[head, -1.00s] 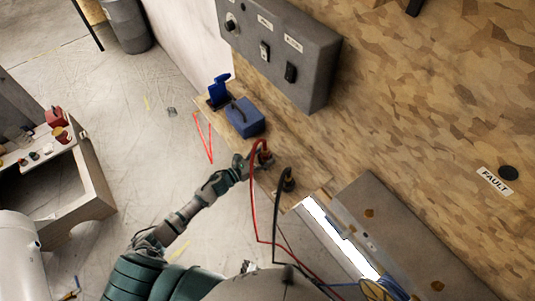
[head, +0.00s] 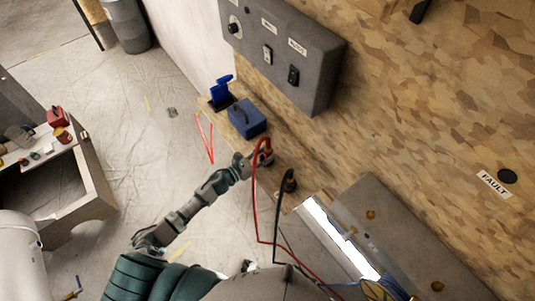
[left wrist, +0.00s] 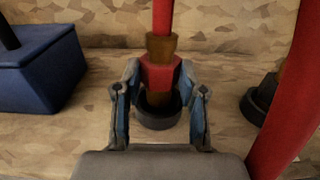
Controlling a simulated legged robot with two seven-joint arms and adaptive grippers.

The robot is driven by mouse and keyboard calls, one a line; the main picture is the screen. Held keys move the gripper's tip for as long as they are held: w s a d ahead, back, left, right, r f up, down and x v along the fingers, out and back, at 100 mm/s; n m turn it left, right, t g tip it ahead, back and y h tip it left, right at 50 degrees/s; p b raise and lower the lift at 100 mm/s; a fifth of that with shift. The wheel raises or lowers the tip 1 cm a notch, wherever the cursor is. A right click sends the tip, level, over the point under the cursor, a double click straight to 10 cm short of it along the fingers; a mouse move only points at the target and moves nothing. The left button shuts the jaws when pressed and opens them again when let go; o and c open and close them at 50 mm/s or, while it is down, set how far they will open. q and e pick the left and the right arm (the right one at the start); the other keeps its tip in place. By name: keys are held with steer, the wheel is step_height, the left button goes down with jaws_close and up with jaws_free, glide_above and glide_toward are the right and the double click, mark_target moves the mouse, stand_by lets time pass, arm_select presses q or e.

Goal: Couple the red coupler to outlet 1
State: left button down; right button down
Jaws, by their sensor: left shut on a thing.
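The red coupler (left wrist: 159,75) is a red hex body with a brass collar and a red hose (head: 257,190) rising from its top. My left gripper (head: 262,158) is shut on it; in the left wrist view the two fingers (left wrist: 158,108) stand on either side of the coupler. A dark round socket (left wrist: 159,112) lies directly below the coupler on the wooden ledge. The coupler looks upright over the socket; I cannot tell whether it is seated in it. No outlet number is readable. My right gripper is not in view.
A blue box (head: 247,118) stands on the ledge (head: 303,190) beyond the gripper. A black hose ends in a black coupler (head: 288,181) just to the right. A grey switch panel (head: 282,58) is on the wall above. The red hose passes close by on the right.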

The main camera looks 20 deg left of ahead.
mark_target(266, 150)
arm_select(q)
steer(key=shift+a+r+p, duration=0.2)
steer(key=shift+r+p, duration=0.2)
steer(key=shift+r, duration=0.3)
steer(key=shift+d+r+p, duration=0.25)
steer(key=shift+r+p, duration=0.35)
steer(key=shift+r, duration=0.2)
step_height(266, 150, up, 4)
steer(key=p, duration=0.3)
steer(key=shift+a, duration=0.1)
